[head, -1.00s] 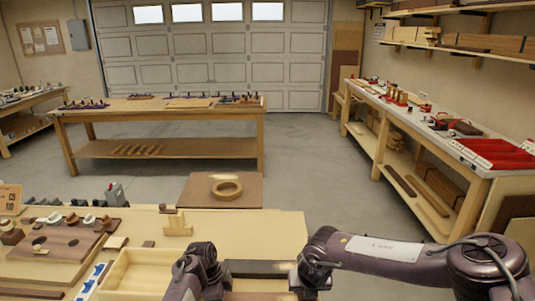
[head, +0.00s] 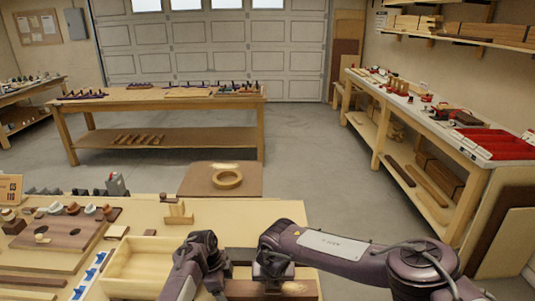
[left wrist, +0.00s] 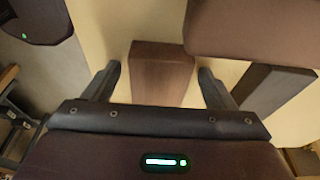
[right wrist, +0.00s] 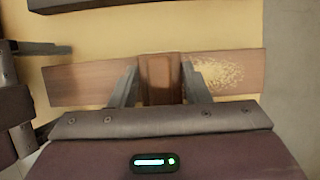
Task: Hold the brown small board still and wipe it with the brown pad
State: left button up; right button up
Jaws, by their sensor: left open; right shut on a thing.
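The brown small board (head: 300,290) lies on the bench at the bottom of the head view. It runs left to right in the right wrist view (right wrist: 85,84), with pale specks on its right part. My right gripper (right wrist: 160,85) is shut on the brown pad (right wrist: 158,72), held over the board's middle; whether they touch is unclear. My left gripper (head: 217,285) is open at the board's left end. In the left wrist view a brown block end (left wrist: 162,72), seemingly the board, sits between its fingers with gaps at both sides.
An open wooden tray (head: 112,282) stands left of my left gripper. A dark slab (head: 240,254) lies behind the board. A wooden ring (head: 227,180) sits on a brown panel further back. Holders and small parts crowd the bench's left side.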

jog(key=d, duration=1.1)
jog(key=shift+d, duration=0.15)
pick_arm(q)
jog(key=c, duration=1)
